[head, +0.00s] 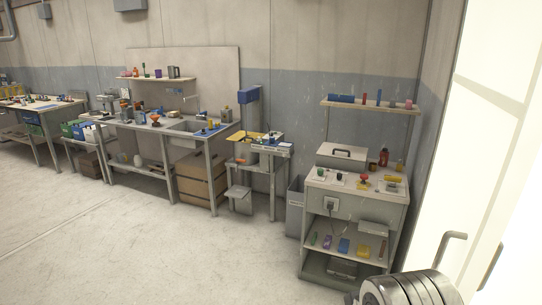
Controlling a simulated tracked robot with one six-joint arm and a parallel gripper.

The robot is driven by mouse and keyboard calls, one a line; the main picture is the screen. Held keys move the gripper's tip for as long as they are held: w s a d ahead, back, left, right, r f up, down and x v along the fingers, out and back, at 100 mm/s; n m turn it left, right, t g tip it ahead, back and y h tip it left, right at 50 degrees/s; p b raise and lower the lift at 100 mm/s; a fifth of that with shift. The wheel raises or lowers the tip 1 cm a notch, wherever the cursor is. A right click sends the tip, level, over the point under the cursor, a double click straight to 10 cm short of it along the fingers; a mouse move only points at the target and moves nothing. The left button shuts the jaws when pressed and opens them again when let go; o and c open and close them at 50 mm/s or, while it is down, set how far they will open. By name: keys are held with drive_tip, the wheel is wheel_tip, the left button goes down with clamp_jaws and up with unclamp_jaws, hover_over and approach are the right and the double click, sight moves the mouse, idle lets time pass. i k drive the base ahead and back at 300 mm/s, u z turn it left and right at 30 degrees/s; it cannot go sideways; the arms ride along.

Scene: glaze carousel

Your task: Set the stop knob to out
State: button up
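The stop knob cannot be identified for sure at this distance. A small red-topped thing (364,178) on the top of the right-hand workbench (340,199) looks like a mushroom knob on a yellow base. Whether it is pushed in or out is too small to tell. My gripper does not show in the head view.
A grey lidded box (342,155) and a red bottle (384,157) stand on the right-hand workbench. A grey bin (295,207) stands beside it. The floor (150,240) in front is clear.

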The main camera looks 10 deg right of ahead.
sight(364, 177)
drive_tip(key=u, duration=0.15)
drive_tip(key=i, duration=1.7)
drive_tip(key=z, duration=0.45)
drive_tip(key=i, duration=0.75)
drive_tip(key=z, duration=0.8)
drive_tip(key=i, duration=0.85)
drive_tip(key=z, duration=0.45)
